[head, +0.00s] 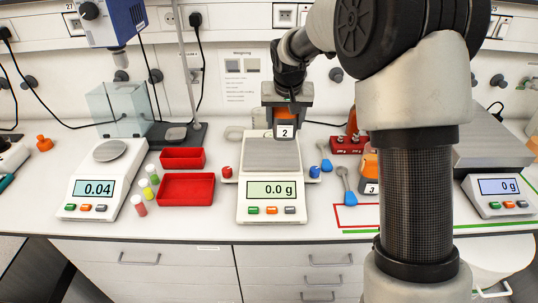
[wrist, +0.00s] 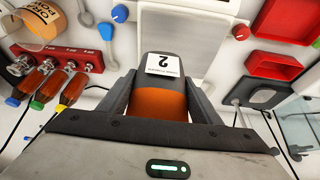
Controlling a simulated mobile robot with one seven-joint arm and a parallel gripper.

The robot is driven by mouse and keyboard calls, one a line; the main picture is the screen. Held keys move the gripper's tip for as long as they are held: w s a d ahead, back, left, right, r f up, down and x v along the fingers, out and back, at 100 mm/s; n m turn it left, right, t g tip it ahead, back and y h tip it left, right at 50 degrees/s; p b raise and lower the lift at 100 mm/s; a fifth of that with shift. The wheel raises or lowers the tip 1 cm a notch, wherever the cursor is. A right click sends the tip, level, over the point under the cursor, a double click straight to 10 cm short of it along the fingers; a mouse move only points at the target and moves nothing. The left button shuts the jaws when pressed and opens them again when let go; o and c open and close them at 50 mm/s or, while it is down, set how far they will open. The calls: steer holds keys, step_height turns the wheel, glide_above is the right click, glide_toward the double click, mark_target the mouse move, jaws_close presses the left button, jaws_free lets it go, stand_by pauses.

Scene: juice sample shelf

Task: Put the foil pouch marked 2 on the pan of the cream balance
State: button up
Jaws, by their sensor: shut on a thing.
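The foil pouch marked 2 (head: 285,132) hangs in my gripper (head: 287,112), its white label facing the head camera. In the wrist view the pouch (wrist: 162,100), dark at its end and orange below, sits between the two fingers (wrist: 160,105). The cream balance (head: 271,213) stands mid-bench, and its display reads 0.0 g. Its square grey pan (head: 271,157) is bare in the head view. The pouch is at the back edge of the pan in that picture, seemingly above it; the exact gap is unclear. The pan also shows beyond the pouch in the wrist view (wrist: 185,35).
A white balance (head: 92,188) reading 0.04 stands left, with red trays (head: 186,190) and small vials beside it. Another balance (head: 500,193) stands right. A pouch marked 3 (head: 371,189), blue scoops (head: 346,183) and a red bottle rack (head: 346,145) are right of the cream balance.

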steer(key=w+a+r, duration=0.2)
steer(key=a, duration=0.1)
glide_above(271, 151)
steer(key=shift+f, duration=4.75)
steer(key=o, duration=1.2)
